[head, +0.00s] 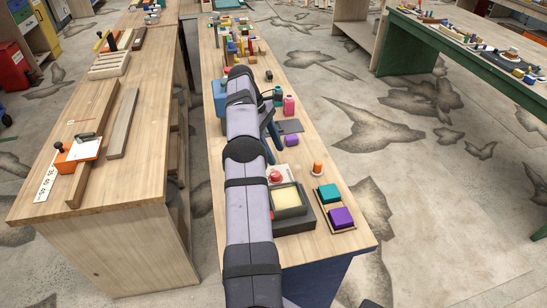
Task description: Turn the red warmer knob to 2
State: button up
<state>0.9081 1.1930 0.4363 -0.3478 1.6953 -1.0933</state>
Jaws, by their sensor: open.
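The red knob (275,176) sits on a pale plate at the back of a dark warmer (296,222), close to the right side of my arm. The warmer has a pale yellow pad on top. The knob's pointer and number marks are too small to read. My gripper (270,146) shows partly as dark, bluish parts just beyond the knob, right of my arm. It is open, with no object visible in it. My arm hides its left side and part of the warmer's left edge.
Right of the warmer are an orange-topped bottle (318,168) and a wooden tray (348,229) with teal and purple blocks. A purple block (291,141), a dark plate (290,126) and a pink bottle (289,105) stand farther back. Bare wood lies at the table's front right.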

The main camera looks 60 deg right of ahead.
jog(key=shift+r, duration=0.4)
jog(key=shift+s, duration=0.1)
notch_tip(320, 180, up, 6)
jog(key=s+d+f+p, duration=0.1)
jog(key=s+d, duration=0.1)
jog(key=m+t+p, duration=0.1)
jog(key=m+t, duration=0.1)
jog(key=t, duration=0.2)
send_near(276, 174)
jog(key=shift+s+a+f, duration=0.2)
jog(key=shift+s+f, duration=0.05)
jog(key=shift+f, duration=0.3)
jog(key=shift+w+d, duration=0.2)
jog(key=shift+d, duration=0.1)
jog(key=shift+d+f+p, duration=0.1)
jog(key=shift+f+p, duration=0.6)
jog(key=shift+f, duration=1.1)
jog(key=shift+d+f+p, duration=0.15)
jog(key=shift+f+p, duration=0.55)
jog(key=shift+f, duration=1.15)
